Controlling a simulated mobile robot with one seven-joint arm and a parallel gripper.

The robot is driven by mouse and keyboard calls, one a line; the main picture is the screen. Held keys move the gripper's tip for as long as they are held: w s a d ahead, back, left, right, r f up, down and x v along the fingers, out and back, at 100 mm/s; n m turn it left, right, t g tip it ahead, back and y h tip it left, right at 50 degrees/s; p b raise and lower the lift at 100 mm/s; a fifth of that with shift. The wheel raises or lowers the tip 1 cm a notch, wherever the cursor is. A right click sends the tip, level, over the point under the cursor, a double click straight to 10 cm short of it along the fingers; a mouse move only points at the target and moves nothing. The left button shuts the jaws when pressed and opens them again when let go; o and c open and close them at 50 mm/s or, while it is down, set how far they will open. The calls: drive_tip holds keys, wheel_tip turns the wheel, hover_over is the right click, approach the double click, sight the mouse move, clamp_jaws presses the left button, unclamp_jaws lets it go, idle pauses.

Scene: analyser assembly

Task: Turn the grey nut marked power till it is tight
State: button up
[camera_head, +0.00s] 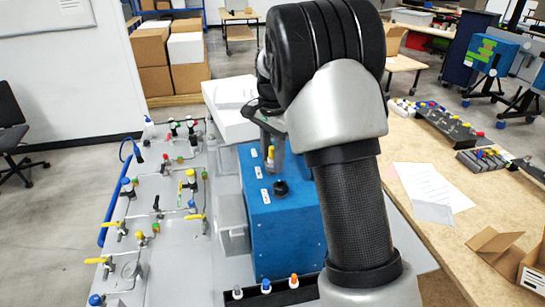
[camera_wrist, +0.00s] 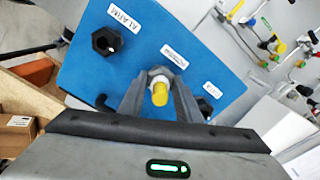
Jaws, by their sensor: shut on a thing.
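The blue box (camera_wrist: 120,60) carries a row of labelled ports. The middle label (camera_wrist: 175,57) is tilted and too small to read surely. The grey nut (camera_wrist: 158,73) sits beside it, with a yellow plug end (camera_wrist: 160,93) pointing toward the wrist camera. My gripper (camera_wrist: 160,82) is shut on the nut, one finger on each side, and the fingers hide its sides. In the head view the blue box (camera_head: 290,235) stands upright, and the yellow plug end (camera_head: 270,153) shows at its top beside my arm. Whether the nut is seated flush cannot be told.
A black fitting (camera_wrist: 105,40) sits by the ALARM label; another dark fitting (camera_wrist: 205,108) is at the right label. A grey panel with pipes and yellow-handled valves (camera_head: 195,217) lies left of the box. A wooden bench (camera_head: 405,150) stands at the right.

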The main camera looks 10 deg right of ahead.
drive_tip(key=shift+r, duration=0.1)
drive_tip(key=o, duration=1)
